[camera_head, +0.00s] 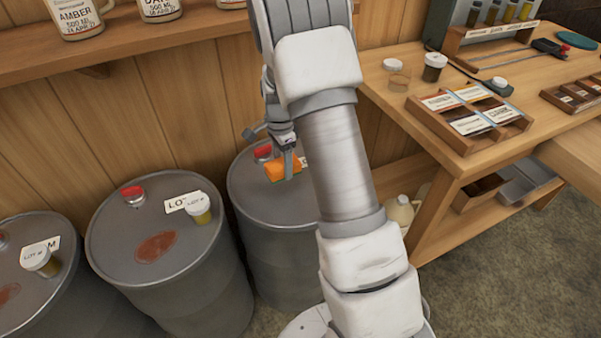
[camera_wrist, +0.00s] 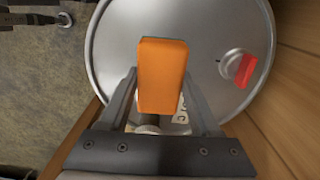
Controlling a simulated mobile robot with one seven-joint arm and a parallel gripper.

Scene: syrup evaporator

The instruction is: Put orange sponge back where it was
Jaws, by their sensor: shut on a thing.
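The orange sponge (camera_head: 285,167) is at the end of my arm, over the lid of the right-hand grey drum (camera_head: 260,208) in the head view. My gripper (camera_wrist: 162,100) is shut on the sponge, with one finger on each side of it in the wrist view. The sponge (camera_wrist: 163,72) hides part of the drum lid (camera_wrist: 120,40) and part of a label there. I cannot tell how far above the lid it is. My arm covers the drum's right side in the head view.
The lid's red-handled bung (camera_wrist: 242,68) is beside the sponge. Two more drums stand left; the middle one (camera_head: 110,235) bears a brown stain (camera_head: 156,247) and a sample jar (camera_head: 199,207). A wooden bench (camera_head: 380,75) with jars and trays is right. A shelf (camera_head: 120,50) is above.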

